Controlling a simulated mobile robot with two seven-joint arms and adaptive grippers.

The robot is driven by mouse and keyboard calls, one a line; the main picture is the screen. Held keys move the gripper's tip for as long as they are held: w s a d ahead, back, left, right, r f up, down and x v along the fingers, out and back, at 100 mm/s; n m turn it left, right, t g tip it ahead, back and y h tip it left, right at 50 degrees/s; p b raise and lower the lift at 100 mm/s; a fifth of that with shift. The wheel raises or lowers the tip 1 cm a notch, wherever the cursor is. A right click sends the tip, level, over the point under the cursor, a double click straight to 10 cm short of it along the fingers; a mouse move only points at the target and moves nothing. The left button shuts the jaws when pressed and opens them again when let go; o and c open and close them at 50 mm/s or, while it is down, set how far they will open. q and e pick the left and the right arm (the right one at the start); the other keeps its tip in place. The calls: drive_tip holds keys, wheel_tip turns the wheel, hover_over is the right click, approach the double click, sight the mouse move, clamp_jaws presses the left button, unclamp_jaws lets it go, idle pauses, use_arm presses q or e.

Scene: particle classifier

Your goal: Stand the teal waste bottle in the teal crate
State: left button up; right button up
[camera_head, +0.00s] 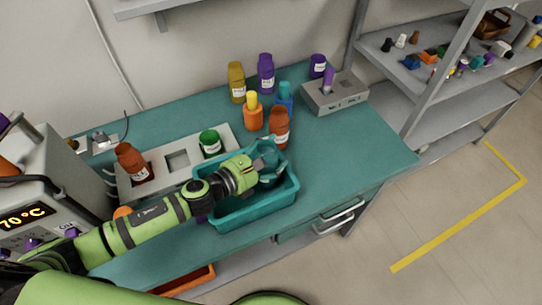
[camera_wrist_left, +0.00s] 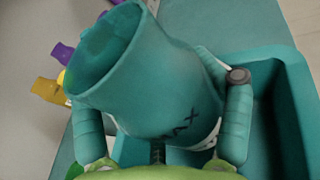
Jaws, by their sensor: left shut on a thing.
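The teal crate (camera_head: 232,215) stands on the teal bench near its front edge. My left gripper (camera_head: 268,163) reaches over the crate from the left and is shut on the teal waste bottle (camera_head: 270,174). In the left wrist view, the teal waste bottle (camera_wrist_left: 150,75) fills the middle, with its open mouth toward the upper left. My left gripper's fingers (camera_wrist_left: 165,110) lie on both sides of it. The crate wall (camera_wrist_left: 285,75) shows to the right of the bottle. The gripper partly hides the bottle in the head view, and I cannot tell whether its base touches the crate floor. My right gripper is out of view.
Behind the crate stand a brown bottle (camera_head: 279,128), an orange bottle (camera_head: 253,118), a yellow bottle (camera_head: 236,83) and a purple bottle (camera_head: 265,73). A grey rack (camera_head: 177,160) holds a green bottle (camera_head: 210,143) and a brown bottle (camera_head: 131,162). The bench right of the crate is clear.

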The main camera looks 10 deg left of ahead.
use_arm(q)
drive_tip(key=shift+r, duration=0.1)
drive_tip(key=shift+f+b, duration=0.55)
drive_tip(key=shift+f, duration=0.1)
drive_tip(key=o, duration=1.5)
drive_tip(key=shift+r, duration=0.2)
drive_tip(key=shift+r+p, duration=0.4)
drive_tip(key=shift+p, duration=0.2)
drive_tip(key=shift+b+v, duration=2.05)
drive_tip(key=shift+v, duration=4)
